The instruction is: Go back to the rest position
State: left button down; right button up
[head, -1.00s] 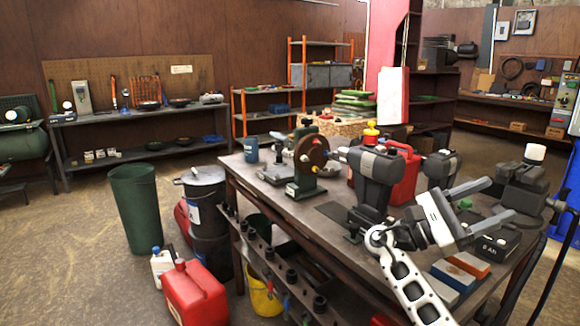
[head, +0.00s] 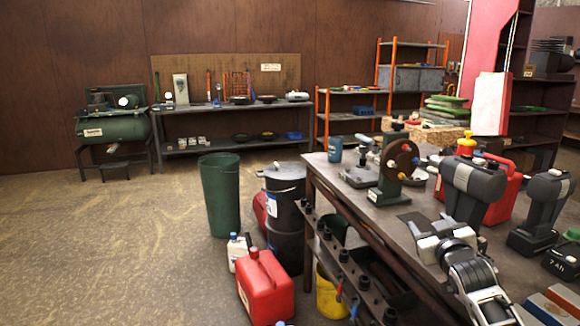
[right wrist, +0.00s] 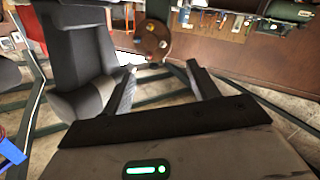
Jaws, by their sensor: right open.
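My right gripper (head: 436,240) is over the near side of the workbench (head: 345,192), in front of a dark grey upright unit (head: 475,184). In the right wrist view my right gripper (right wrist: 165,84) has its two dark fingers spread with nothing between them. The same kind of grey unit (right wrist: 82,58) stands left of the fingers there, and the brown disc (right wrist: 153,40) of the bench machine shows beyond them. My left gripper is in neither view.
A green machine with a brown disc (head: 402,160), a second grey unit (head: 543,207) and a red can (head: 503,190) stand on the bench. A green bin (head: 220,195), black drum (head: 285,205) and red jerrycan (head: 264,287) stand left of it. The floor farther left is clear.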

jog(key=s+a+f+g+y, duration=0.1)
jog(key=s+a+f, duration=0.25)
jog(key=f, duration=0.25)
jog(key=s+a+f+g, duration=0.1)
jog(key=s+a+f, duration=0.1)
jog(key=s+f, duration=0.3)
jog(key=s+a+f+g+y, duration=0.1)
jog(key=s+a+f, duration=0.3)
jog(key=s, duration=0.5)
jog(key=s+a+f+g+y, duration=0.1)
jog(key=s+a+f+g, duration=0.1)
jog(key=s+a+f, duration=0.2)
jog(key=s+a+f+g+y, duration=0.1)
jog(key=s+a+f, duration=0.3)
jog(key=s, duration=1.2)
notch_tip(320, 180, down, 5)
jog(key=shift+a+r+g, duration=0.15)
jog(key=shift+g, duration=0.45)
jog(key=shift+s, duration=0.1)
